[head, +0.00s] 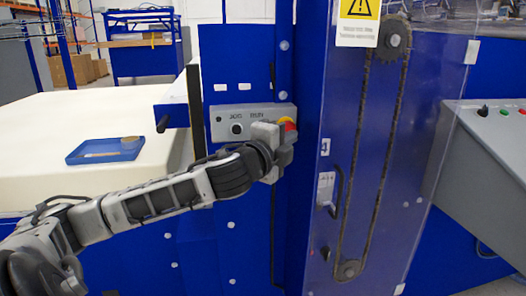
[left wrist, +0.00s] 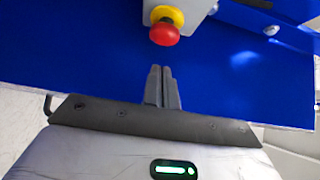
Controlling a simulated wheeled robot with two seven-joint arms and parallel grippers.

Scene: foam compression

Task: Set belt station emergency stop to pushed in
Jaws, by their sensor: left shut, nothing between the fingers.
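The emergency stop (head: 289,125) is a red mushroom button on a yellow collar at the right end of a grey control panel (head: 222,124) on the blue machine. My left gripper (head: 284,140) is in front of it and partly covers it in the head view. In the left wrist view the red button (left wrist: 164,34) is beyond the fingertips, with a visible gap in the picture. The left gripper's fingers (left wrist: 162,72) are shut and empty. Whether the button is pushed in cannot be told. My right gripper is not in view.
A clear guard (head: 418,110) over a chain drive stands right of the panel, with a black handle (head: 338,192). A grey console (head: 490,150) is at far right. A cream foam block (head: 60,125) carries a blue tray (head: 84,153) on the left.

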